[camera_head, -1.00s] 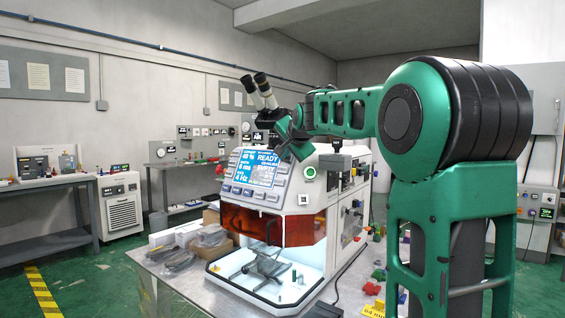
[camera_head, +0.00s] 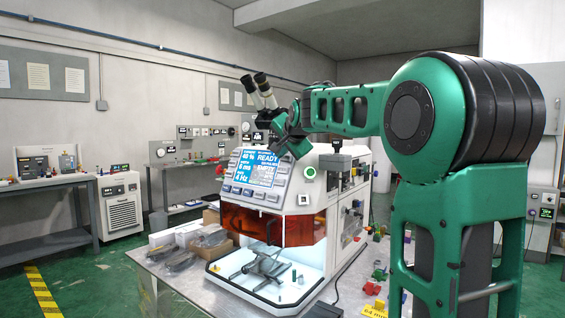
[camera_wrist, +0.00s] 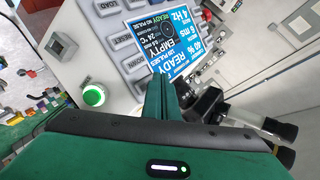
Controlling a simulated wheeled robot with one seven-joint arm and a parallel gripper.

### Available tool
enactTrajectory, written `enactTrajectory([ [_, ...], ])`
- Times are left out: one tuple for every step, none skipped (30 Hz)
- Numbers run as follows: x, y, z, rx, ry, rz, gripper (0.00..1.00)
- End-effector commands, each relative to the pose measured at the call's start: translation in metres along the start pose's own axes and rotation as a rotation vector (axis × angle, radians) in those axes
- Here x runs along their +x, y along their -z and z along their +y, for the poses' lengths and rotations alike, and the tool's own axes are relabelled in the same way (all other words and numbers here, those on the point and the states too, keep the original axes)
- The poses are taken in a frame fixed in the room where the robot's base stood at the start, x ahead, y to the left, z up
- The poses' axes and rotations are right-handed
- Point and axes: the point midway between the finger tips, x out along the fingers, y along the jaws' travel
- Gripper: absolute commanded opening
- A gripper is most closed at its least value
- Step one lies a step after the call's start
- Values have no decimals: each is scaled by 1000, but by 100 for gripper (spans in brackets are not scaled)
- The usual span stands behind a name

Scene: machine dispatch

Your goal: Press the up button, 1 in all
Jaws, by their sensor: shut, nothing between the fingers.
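The white machine's slanted front panel has a blue screen (camera_head: 258,168) reading READY and EMPTY, with grey keys (camera_head: 247,192) along its edges. The screen (camera_wrist: 163,38) is turned over in the wrist view, with a row of grey keys (camera_wrist: 128,68) beside it. I cannot tell which key is up; the key labels are too small. A round green lit button (camera_head: 310,172) sits right of the screen, and it also shows in the wrist view (camera_wrist: 93,96). My gripper (camera_wrist: 163,82) is shut and empty, its fingertips in front of the screen's edge. Contact cannot be told.
A black two-tube eyepiece (camera_head: 262,92) rises close behind my gripper. Below the panel are an amber window (camera_head: 265,224) and a lit chamber holding a metal stand (camera_head: 262,266). Small coloured parts (camera_head: 379,274) lie on the bench at right. Packed bags (camera_head: 208,237) lie at left.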

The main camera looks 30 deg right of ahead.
Motion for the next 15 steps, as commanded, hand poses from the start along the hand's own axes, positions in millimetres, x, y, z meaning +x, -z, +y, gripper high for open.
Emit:
enactTrajectory([
  [-2,-1,-2,-1,1,-1,0],
  [-3,-2,-3,-1,1,-1,0],
  [-5,-4,-4,-1,1,-1,0],
  [-7,-5,-6,-1,1,-1,0],
  [-9,-7,-7,-1,1,-1,0],
  [-11,-9,-9,-1,2,-1,0],
  [-13,-10,-10,-1,2,-2,0],
  [-14,-11,-11,-1,2,-1,0],
  [-17,-12,-13,0,1,0,0],
  [-19,-14,-14,0,2,0,0],
  [-21,-15,-16,-1,2,0,0],
  [-23,-17,-18,-1,2,-1,0],
  [-25,-19,-19,-1,2,-1,0],
  [-27,-20,-20,-1,2,-1,0],
  [-29,-22,-22,-1,1,-1,0],
])
